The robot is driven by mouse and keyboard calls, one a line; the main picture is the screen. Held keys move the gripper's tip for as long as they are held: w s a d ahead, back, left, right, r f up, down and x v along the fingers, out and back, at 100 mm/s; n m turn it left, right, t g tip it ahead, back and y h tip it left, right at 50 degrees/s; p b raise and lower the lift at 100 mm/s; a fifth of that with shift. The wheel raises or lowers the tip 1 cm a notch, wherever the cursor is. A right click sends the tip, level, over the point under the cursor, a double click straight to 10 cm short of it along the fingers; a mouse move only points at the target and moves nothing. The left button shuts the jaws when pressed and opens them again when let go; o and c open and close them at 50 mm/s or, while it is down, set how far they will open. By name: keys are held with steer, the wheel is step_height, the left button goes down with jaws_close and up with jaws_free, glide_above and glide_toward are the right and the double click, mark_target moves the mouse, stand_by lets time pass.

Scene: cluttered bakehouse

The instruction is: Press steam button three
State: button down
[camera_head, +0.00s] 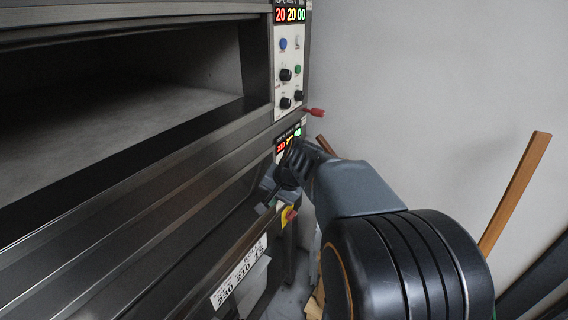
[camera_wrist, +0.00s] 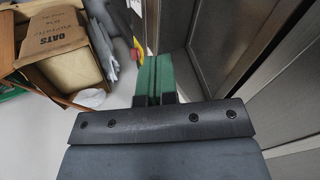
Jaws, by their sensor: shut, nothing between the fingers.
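The deck oven (camera_head: 150,200) fills the left of the head view. Its upper control panel (camera_head: 288,58) has a lit display, a blue button (camera_head: 283,44), a green button (camera_head: 298,69) and black knobs. A lower panel display (camera_head: 284,143) is lit, but my arm hides most of that panel. I cannot read any steam button label. My gripper (camera_head: 266,200) is in front of the oven's lower right front. In the wrist view its green fingers (camera_wrist: 155,76) are shut together and empty.
A red knob on a yellow plate (camera_head: 286,217) is near my gripper, also in the wrist view (camera_wrist: 136,52). A red handle (camera_head: 315,112) sticks out from the oven. A wooden pole (camera_head: 515,190) leans at the right. An oats box (camera_wrist: 52,45) stands on the floor.

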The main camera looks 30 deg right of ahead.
steer(key=w+d+f+m+t, duration=0.1)
steer(key=w+d+m, duration=0.1)
steer(key=d, duration=0.5)
steer(key=w+d+f+m+t, duration=0.1)
steer(key=w+d+f+m, duration=0.1)
steer(key=d+m, duration=0.3)
steer(key=w+d+f+m+t, duration=0.1)
steer(key=w+d+m, duration=0.2)
steer(key=d, duration=0.6)
steer(key=shift+d+f+m+t, duration=0.2)
steer(key=shift+m+t, duration=0.1)
steer(key=shift+m, duration=0.1)
steer(key=shift+w, duration=0.15)
steer(key=w+a+p, duration=0.2)
steer(key=w+a, duration=0.2)
steer(key=w, duration=0.3)
steer(key=shift+w+p, duration=0.3)
steer(key=shift+w+a, duration=0.15)
steer(key=shift+a, duration=0.05)
stand_by(0.4)
steer(key=shift+w+a, duration=0.15)
steer(key=shift+w, duration=0.1)
